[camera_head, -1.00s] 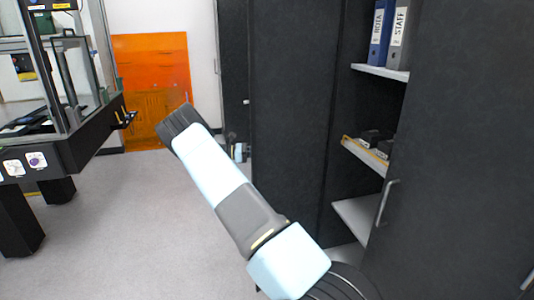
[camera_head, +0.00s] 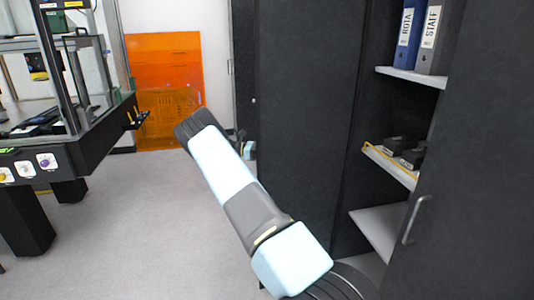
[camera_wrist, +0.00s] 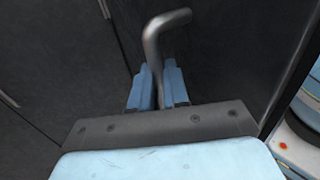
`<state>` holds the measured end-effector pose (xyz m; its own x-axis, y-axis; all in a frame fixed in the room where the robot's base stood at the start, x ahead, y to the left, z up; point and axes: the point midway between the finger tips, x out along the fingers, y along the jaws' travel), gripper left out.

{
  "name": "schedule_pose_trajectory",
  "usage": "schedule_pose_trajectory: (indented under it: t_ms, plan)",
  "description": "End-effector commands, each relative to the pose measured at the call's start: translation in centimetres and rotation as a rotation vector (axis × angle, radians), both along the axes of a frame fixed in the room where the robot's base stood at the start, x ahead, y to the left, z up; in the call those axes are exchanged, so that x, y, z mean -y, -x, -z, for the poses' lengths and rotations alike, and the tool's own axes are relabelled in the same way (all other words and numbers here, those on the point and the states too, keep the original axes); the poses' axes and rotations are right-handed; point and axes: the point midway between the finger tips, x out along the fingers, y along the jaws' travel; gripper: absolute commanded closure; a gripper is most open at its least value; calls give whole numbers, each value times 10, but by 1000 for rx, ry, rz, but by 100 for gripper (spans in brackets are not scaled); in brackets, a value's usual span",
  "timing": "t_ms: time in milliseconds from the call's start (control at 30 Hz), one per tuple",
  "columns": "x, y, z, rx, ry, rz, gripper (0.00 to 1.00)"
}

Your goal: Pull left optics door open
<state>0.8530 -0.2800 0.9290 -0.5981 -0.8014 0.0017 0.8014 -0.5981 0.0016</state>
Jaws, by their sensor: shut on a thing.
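In the wrist view my gripper (camera_wrist: 157,88) has its two blue fingers closed around an upright metal bar handle (camera_wrist: 166,26). The handle bends over at its top and stands on a dark door face (camera_wrist: 215,60). In the head view my arm reaches away past a tall dark panel (camera_head: 305,120). A small pale-blue part of my wrist or gripper shows at the panel's far left edge. The grip itself is hidden there, and I cannot tell from this view how wide the held door stands.
To the right are open shelves (camera_head: 375,228) with binders (camera_head: 418,35) and dark items. A dark door with a metal handle (camera_head: 416,220) stands nearest at right. A black-framed bench (camera_head: 95,140) stands left, and an orange panel (camera_head: 165,85) at the back. Grey floor (camera_head: 140,220) is clear between.

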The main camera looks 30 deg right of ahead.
Motion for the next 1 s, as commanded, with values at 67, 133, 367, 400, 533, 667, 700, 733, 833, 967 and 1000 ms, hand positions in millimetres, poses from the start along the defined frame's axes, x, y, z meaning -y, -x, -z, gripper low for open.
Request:
schedule_pose_trajectory:
  t_ms: [67,133,367,400,533,667,700,733,833,967,1000]
  plan:
    - [8,4,1,-3,0,10,100]
    - [10,4,1,-3,0,12,100]
    - [11,4,1,-2,1,12,65]
    - [10,4,1,-2,1,11,65]
    - [8,3,1,-1,0,9,65]
    - [4,1,1,-1,0,8,65]
    - [2,-1,1,-1,0,8,65]
    - [0,-3,1,-1,1,8,65]
    - [-11,-12,2,-1,1,6,65]
    - [-31,-27,3,0,0,6,65]
    - [-38,-33,3,0,0,5,65]
